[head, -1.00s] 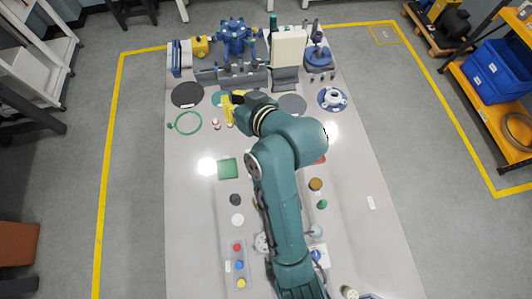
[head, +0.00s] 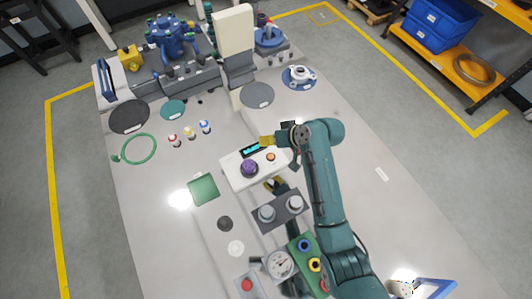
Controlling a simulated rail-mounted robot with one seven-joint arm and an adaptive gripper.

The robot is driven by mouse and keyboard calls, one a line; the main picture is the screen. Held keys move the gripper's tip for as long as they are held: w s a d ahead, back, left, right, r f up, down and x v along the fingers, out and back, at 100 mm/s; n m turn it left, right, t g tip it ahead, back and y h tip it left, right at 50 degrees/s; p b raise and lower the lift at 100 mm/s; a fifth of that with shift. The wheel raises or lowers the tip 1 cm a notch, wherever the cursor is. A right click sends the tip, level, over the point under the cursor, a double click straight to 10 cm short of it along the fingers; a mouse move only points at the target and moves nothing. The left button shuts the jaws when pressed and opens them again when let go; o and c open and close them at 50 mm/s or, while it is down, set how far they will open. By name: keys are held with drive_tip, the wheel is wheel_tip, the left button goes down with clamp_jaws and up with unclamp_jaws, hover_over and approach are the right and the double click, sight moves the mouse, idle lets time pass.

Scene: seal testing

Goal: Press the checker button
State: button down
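A white box (head: 240,180) with a lit cyan display, a purple knob (head: 249,168) and a small orange button (head: 271,157) sits mid-table in the head view; it looks like the checker. My gripper (head: 268,141), dark with a yellow tip, is by the box's back right edge, close to the display and orange button. I cannot tell whether it touches the box, or how far its fingers are apart. Another box with a red button (head: 247,285) stands at the front edge of the view.
A grey block with two round knobs (head: 280,210) stands just in front of the white box. A dial gauge (head: 280,264) and a green block (head: 308,258) are nearer. A tall cream panel (head: 235,32) rises behind. The table's right side is mostly clear.

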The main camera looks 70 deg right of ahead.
drive_tip(key=shift+s+d+f, duration=0.15)
drive_tip(key=shift+s+d, duration=0.15)
drive_tip(key=shift+d, duration=0.1)
drive_tip(key=b, duration=0.7)
hover_over(268, 157)
wheel_tip(268, 157, down, 7)
drive_tip(key=shift+d+r, duration=0.1)
drive_tip(key=shift+r, duration=0.1)
drive_tip(key=shift+f+b, duration=0.5)
drive_tip(key=shift+f, duration=0.6)
drive_tip(key=shift+f, duration=0.4)
